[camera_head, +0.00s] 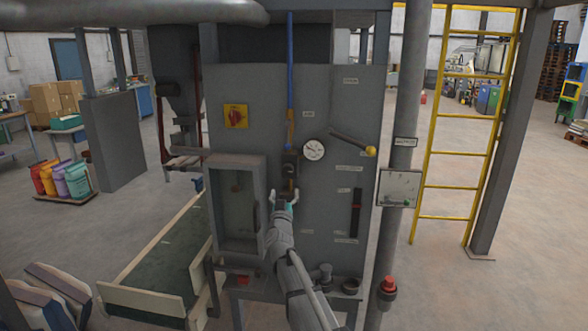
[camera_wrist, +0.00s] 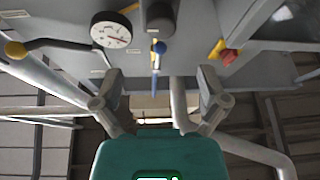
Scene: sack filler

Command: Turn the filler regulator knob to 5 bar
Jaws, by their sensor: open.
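The filler regulator (camera_head: 290,166) is a dark body on the grey panel, in line with a blue vertical pipe. Its dark rounded knob shows at the top of the wrist view (camera_wrist: 158,16), where the picture is upside down. The round white pressure gauge (camera_head: 313,150) is right of the regulator; it also shows in the wrist view (camera_wrist: 111,30), its reading too small to tell. My gripper (camera_head: 283,196) is open and empty, just below the regulator in the head view. In the wrist view the fingers (camera_wrist: 160,76) stand wide apart with nothing between them.
A lever with a yellow ball end (camera_head: 369,151) sticks out right of the gauge. A red switch on a yellow plate (camera_head: 236,117) is at upper left. An open box frame (camera_head: 237,205) projects left of my arm.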

